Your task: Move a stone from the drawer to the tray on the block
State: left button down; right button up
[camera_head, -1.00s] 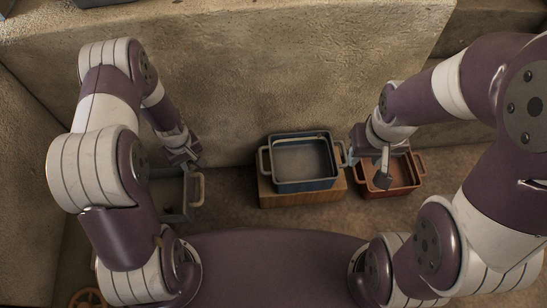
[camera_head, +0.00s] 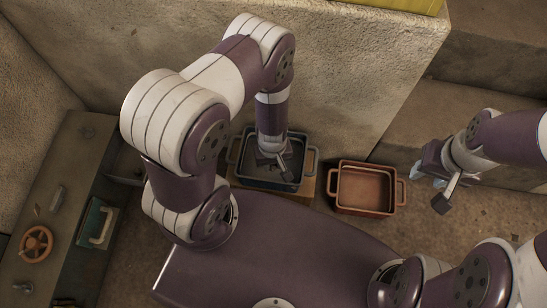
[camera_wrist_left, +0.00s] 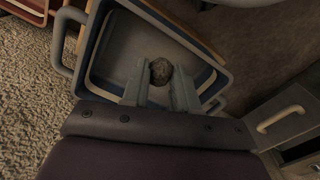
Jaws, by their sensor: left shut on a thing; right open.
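My left gripper (camera_head: 271,160) is shut on a round, rough grey-brown stone (camera_wrist_left: 160,70), seen between its fingers in the left wrist view. The gripper and stone are over the blue tray (camera_head: 288,187), with the tray's pale floor behind the stone; I cannot tell the exact height. The tray has a handle at each end and stands on a wooden block (camera_head: 307,193). The stone is not clear in the head view. The grey drawer (camera_head: 126,166) at the left is partly hidden by my left arm. My right gripper (camera_head: 443,188) is open and empty, at the right.
A red tray (camera_head: 366,189) stands on the floor just right of the block, apart from both grippers. A cabinet with an orange handwheel (camera_head: 37,244) and a green panel with a handle (camera_head: 98,224) is at the left. A stone wall (camera_head: 350,80) rises behind the trays.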

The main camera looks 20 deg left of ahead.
pick_arm(q)
jog(key=w+a+f, duration=0.1)
jog(key=a, duration=0.1)
jog(key=w+a+f+b, duration=0.1)
jog(key=a+f, duration=0.1)
jog(key=w+a+f+b, duration=0.1)
jog(key=a, duration=0.1)
jog(key=shift+w+f, duration=0.3)
jog(key=shift+w, duration=0.05)
notch_tip(320, 180, down, 4)
jog(key=b, duration=0.3)
jog(key=shift+w+f, duration=0.1)
jog(key=shift+r, duration=0.2)
jog(key=shift+f, duration=0.15)
jog(key=c, duration=0.9)
grip_release()
jog(key=shift+o, duration=0.2)
pick_arm(e)
notch_tip(320, 180, down, 6)
jog(key=shift+f, duration=0.15)
